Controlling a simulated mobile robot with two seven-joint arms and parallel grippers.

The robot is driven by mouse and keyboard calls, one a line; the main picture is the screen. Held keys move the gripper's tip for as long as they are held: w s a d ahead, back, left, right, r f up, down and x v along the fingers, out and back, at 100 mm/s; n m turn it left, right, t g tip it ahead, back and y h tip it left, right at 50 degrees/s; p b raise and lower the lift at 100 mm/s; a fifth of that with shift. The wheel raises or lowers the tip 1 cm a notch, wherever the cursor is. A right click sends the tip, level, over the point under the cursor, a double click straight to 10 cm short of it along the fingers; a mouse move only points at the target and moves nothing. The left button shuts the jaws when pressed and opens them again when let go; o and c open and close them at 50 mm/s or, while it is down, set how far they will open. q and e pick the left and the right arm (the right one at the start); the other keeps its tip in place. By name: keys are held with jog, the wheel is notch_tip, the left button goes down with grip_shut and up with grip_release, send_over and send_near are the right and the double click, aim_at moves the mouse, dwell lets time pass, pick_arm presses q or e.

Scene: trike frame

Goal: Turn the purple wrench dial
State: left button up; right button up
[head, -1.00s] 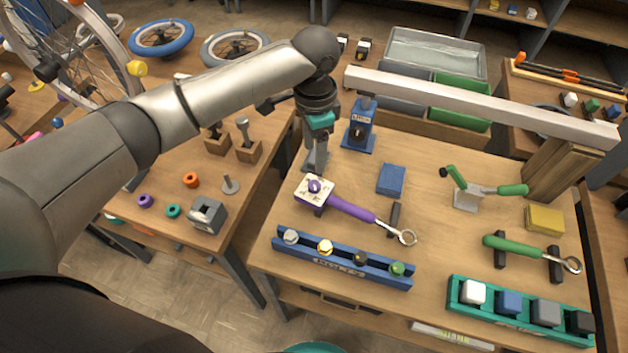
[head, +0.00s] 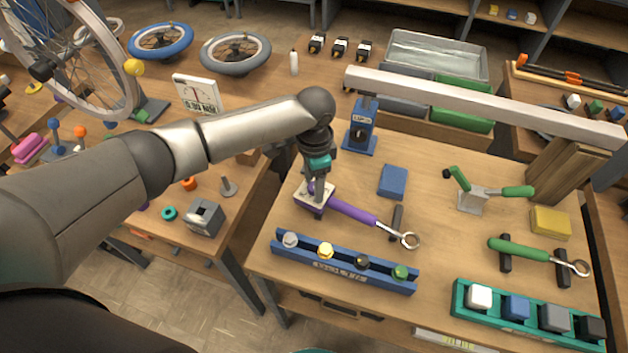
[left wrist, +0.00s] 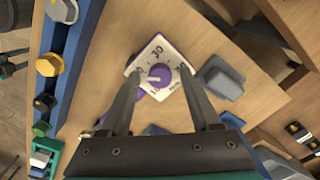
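The purple wrench (head: 350,210) lies on the table with its ring end to the right. A white dial plate (head: 303,198) with numbers and a purple knob sits at its left end. In the left wrist view the purple knob (left wrist: 160,76) has a pale pointer and lies between the fingertips. My left gripper (head: 319,194) points down at the dial, its fingers apart on both sides of the knob. In the left wrist view the left gripper (left wrist: 159,72) shows a gap around the knob; whether either finger touches it is unclear. My right gripper is out of view.
A blue rack (head: 340,268) of bolts stands in front of the wrench. A blue block (head: 392,181) lies behind it, and a blue device (head: 360,130) stands further back. A green wrench (head: 520,249) and a teal tray (head: 530,320) are to the right. A pale beam (head: 480,105) spans the back.

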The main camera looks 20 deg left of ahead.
pick_arm(q)
grip_shut()
dwell(0.5)
jog(key=shift+r+m+p, duration=0.15)
jog(key=shift+m+p, duration=0.55)
jog(key=shift+p, duration=0.1)
jog(key=shift+m+p, duration=0.85)
jog(key=shift+m, duration=0.25)
jog(key=shift+m+p, duration=0.75)
jog(key=shift+m, duration=1.25)
